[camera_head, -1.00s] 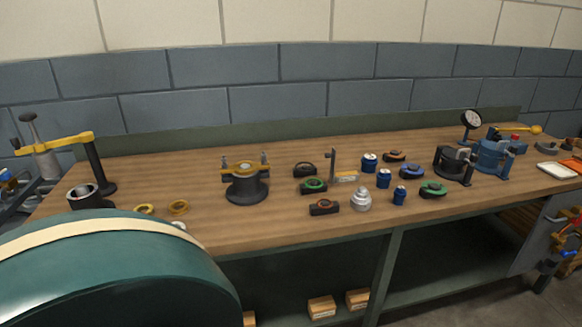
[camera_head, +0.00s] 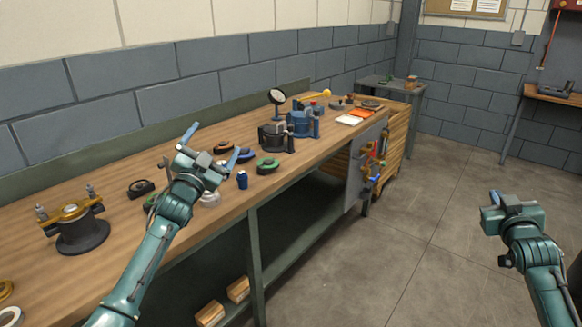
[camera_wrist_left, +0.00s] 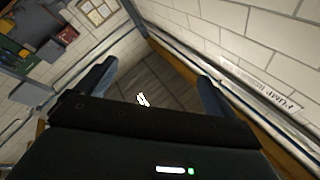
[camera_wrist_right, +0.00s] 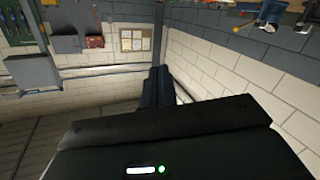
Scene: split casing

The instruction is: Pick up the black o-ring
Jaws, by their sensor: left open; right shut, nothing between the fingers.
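I cannot pick out a black o-ring with certainty. A small dark round part (camera_head: 140,188) lies on the bench (camera_head: 120,222) in the head view, and a dark flat disc (camera_head: 371,104) lies near the bench's far end. Either is too small to tell. My left gripper (camera_head: 214,144) is open and above the bench, in front of the casing parts and hiding some of them. Its spread, empty fingers show in the left wrist view (camera_wrist_left: 153,84). My right gripper (camera_head: 496,198) is over the open floor, away from the bench. Its fingers are shut and empty in the right wrist view (camera_wrist_right: 157,86).
A yellow-topped dark fixture (camera_head: 82,228) stands at the left. A green-ringed part (camera_head: 267,165), a blue canister (camera_head: 242,180), a dark vise-like fixture (camera_head: 275,137), a blue fixture (camera_head: 302,123) and a round gauge (camera_head: 277,97) crowd the bench. Floor on the right is clear.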

